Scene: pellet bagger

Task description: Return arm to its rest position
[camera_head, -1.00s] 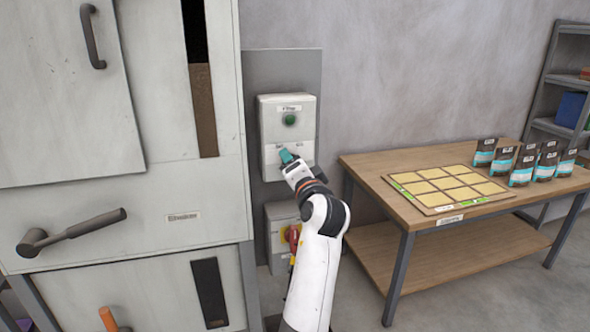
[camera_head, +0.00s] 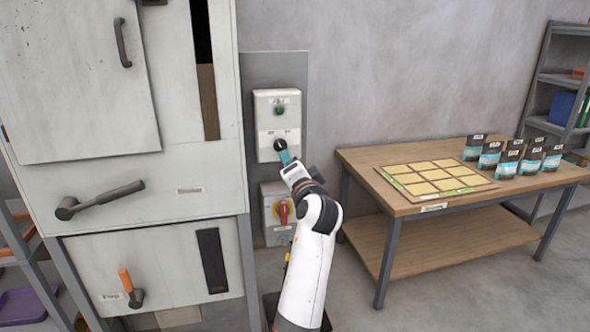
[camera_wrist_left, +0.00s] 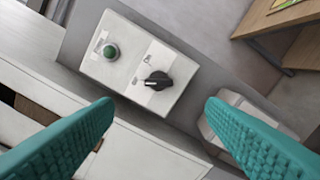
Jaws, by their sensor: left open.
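My left arm comes up from the bottom of the head view. My left gripper (camera_head: 286,157) has teal fingers and is at the lower part of the grey control box (camera_head: 265,115), just below its black rotary knob (camera_head: 280,145). In the left wrist view the two teal fingers (camera_wrist_left: 160,108) are wide apart with nothing between them. The knob (camera_wrist_left: 157,81) and green button (camera_wrist_left: 111,51) are ahead of them, clear of both fingers. The right gripper is not in view.
A pale machine cabinet with a lever handle (camera_head: 105,200) and an orange handle (camera_head: 127,282) stands at left. A wooden table (camera_head: 365,160) at right holds a grid board (camera_head: 478,181) and several pouches (camera_head: 508,163).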

